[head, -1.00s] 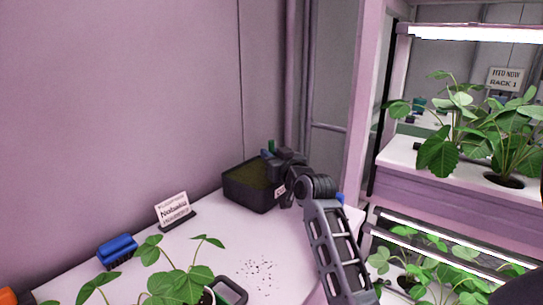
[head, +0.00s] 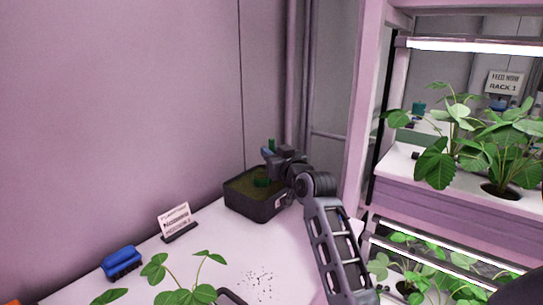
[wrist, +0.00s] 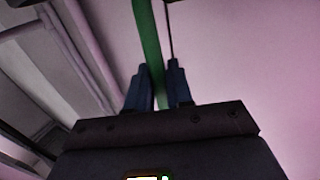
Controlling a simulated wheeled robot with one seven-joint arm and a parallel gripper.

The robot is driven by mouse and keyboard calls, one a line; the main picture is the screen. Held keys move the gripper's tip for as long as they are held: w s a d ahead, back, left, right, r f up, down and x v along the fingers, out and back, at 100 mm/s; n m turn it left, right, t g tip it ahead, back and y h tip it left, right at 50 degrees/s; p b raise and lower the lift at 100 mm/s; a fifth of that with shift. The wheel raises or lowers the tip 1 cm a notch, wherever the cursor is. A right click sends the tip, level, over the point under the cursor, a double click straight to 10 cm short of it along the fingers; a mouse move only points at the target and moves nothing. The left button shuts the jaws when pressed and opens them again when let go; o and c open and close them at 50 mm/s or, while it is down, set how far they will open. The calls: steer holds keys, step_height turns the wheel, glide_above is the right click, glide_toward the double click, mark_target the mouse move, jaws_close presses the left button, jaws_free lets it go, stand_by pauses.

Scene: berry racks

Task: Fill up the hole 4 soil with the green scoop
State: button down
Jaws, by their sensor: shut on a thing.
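My gripper (head: 268,154) is shut on the green scoop (head: 262,182) by its handle, over the black soil box (head: 262,207) at the back of the white table. The handle sticks up above the fingers, and the scoop's lower part shows against the brownish-green soil (head: 243,184). Whether it touches the soil is unclear. In the wrist view, the blue fingers (wrist: 157,88) close around the green handle (wrist: 149,38). No hole marked 4 can be made out.
A blue brush (head: 122,262), a small sign (head: 175,221) and a leafy plant (head: 190,285) are on the table (head: 225,250). Dark crumbs (head: 259,282) lie near its front. A rack (head: 430,192) with potted plants stands at right. The wall is close behind the box.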

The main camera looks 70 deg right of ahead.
steer(key=shift+r+p, duration=2.05)
steer(key=shift+r, duration=0.9)
steer(key=shift+f, duration=0.1)
